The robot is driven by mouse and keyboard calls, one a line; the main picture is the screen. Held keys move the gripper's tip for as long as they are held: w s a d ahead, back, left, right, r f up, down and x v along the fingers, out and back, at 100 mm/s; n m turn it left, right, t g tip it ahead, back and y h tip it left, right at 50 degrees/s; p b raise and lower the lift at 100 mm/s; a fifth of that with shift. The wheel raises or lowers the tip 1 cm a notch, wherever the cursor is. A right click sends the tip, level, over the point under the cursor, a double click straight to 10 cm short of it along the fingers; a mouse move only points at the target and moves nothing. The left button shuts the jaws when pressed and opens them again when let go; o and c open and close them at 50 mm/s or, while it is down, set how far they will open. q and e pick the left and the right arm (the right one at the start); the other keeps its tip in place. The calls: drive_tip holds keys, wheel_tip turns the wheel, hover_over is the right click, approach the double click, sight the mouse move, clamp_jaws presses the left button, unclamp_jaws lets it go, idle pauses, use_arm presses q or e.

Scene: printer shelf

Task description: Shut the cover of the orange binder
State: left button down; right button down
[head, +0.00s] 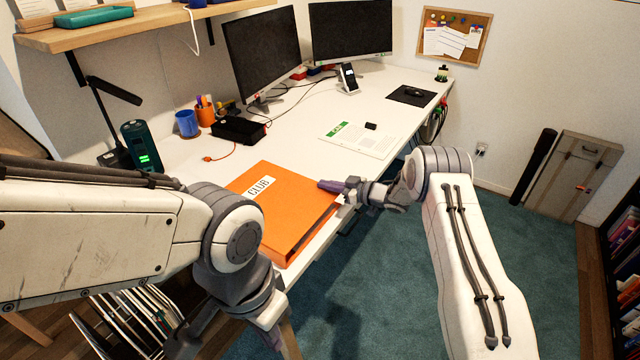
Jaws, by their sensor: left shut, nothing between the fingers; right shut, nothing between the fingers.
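The orange binder (292,206) lies on the white desk near its front edge, with a white label reading CLUB on its cover. The cover lies down flat over the binder, and the binder looks shut. My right gripper (330,186) is shut and empty, its purple-grey fingertips at the right edge of the cover. I cannot tell if they touch it. My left gripper (236,345) is low in front of the desk, shut and empty, partly cut off by the bottom of the picture. My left arm hides the area left of the binder.
The desk (300,130) holds two monitors (262,50), a black box (238,130), an orange pen cup (205,114), a blue cup (187,123) and papers (360,138). A wire rack (125,315) stands below at left. Desk space behind the binder is mostly clear.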

drive_tip(key=shift+s+f, duration=0.1)
drive_tip(key=shift+f, duration=0.15)
drive_tip(key=shift+r, duration=0.1)
wheel_tip(320, 180, up, 4)
drive_tip(key=p, duration=0.2)
drive_tip(key=shift+p, duration=0.4)
drive_tip(key=b+v, duration=0.1)
drive_tip(key=v, duration=0.9)
drive_tip(key=w+a+r+m+t+h, duration=0.1)
drive_tip(key=w+a+r+h, duration=0.1)
drive_tip(key=a+r+h, duration=0.4)
drive_tip(key=s+a+r+m+g+h+p, duration=0.1)
drive_tip(key=s+a+r+m+h+p, duration=0.2)
drive_tip(key=s+r, duration=0.45)
drive_tip(key=s+a+g+h, duration=0.2)
drive_tip(key=s+g, duration=0.7)
drive_tip(key=s, duration=2.9)
drive_tip(key=shift+s+r, duration=0.35)
drive_tip(key=shift+s, duration=0.05)
